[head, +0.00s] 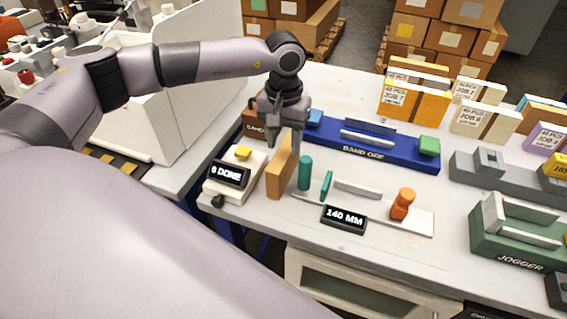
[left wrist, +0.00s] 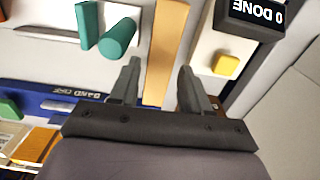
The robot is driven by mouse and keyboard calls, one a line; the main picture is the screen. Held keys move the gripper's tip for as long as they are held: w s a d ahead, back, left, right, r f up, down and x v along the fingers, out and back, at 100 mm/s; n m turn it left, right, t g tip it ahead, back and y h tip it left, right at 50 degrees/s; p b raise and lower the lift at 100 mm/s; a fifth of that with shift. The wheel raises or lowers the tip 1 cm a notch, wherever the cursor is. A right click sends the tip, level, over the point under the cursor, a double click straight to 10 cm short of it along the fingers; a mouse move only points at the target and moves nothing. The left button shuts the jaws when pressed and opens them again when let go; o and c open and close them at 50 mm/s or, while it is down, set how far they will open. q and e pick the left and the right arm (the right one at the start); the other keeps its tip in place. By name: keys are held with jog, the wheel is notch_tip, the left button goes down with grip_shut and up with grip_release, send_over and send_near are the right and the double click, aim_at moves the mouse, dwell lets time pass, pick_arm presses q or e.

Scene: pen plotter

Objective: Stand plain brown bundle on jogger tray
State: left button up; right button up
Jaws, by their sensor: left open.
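The plain brown bundle (head: 282,168) stands upright as a narrow tan slab on the table, beside the "0 DONE" display. My left gripper (head: 284,138) points down over its top end. In the left wrist view the left gripper (left wrist: 159,68) is open, with the bundle (left wrist: 167,45) running between its two fingers. I see a gap on each side, and cannot tell how far down the fingers reach. The green jogger (head: 512,248) stands at the right, with a pale tray surface (head: 530,233) on it. My right gripper is in no view.
The "0 DONE" unit (head: 232,176) with its yellow button is close left of the bundle. A teal post (head: 305,173), a "140 MM" display (head: 344,218) and an orange piece (head: 403,204) are to its right. A blue banding unit (head: 375,150) lies behind. Labelled bundles stand at the back right.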

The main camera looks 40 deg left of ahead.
aim_at(284, 151)
pick_arm(q)
notch_tip(284, 151, down, 4)
jog(key=shift+w+f, duration=0.1)
jog(key=c, duration=0.8)
grip_shut()
jog(key=shift+r, duration=0.2)
